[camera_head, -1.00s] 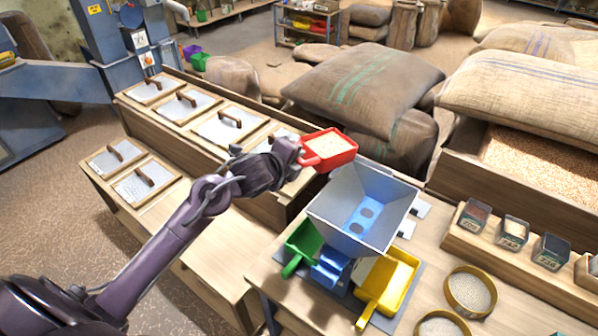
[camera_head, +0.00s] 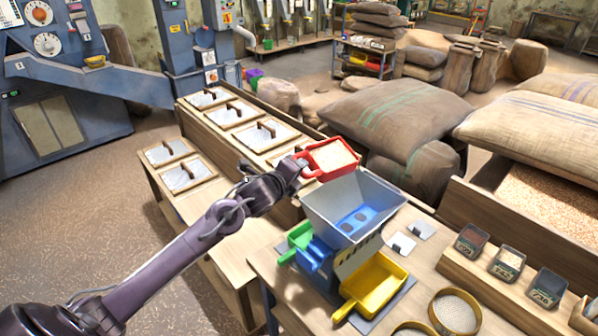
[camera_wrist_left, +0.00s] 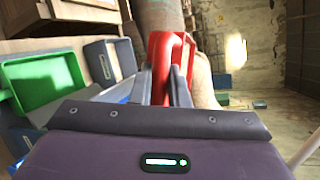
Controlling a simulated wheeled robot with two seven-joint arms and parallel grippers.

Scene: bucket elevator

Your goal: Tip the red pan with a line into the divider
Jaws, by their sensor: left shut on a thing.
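The red pan (camera_head: 331,159) is full of pale grain and sits level in the air, just behind and left of the divider's hopper. My left gripper (camera_head: 300,170) is shut on the red pan's handle, which shows between the fingers in the left wrist view (camera_wrist_left: 168,70). The divider (camera_head: 353,212) is a grey square hopper on a blue body, standing on the table. A green pan (camera_head: 301,237) and a yellow pan (camera_head: 375,284) sit at its two sides. Any line on the red pan cannot be made out. My right gripper is not in view.
Lidded wooden bins (camera_head: 232,115) stand to the left behind the arm. Two round sieves (camera_head: 455,311) and a rack of small sample boxes (camera_head: 507,263) are on the table to the right. Full sacks (camera_head: 395,115) lie behind.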

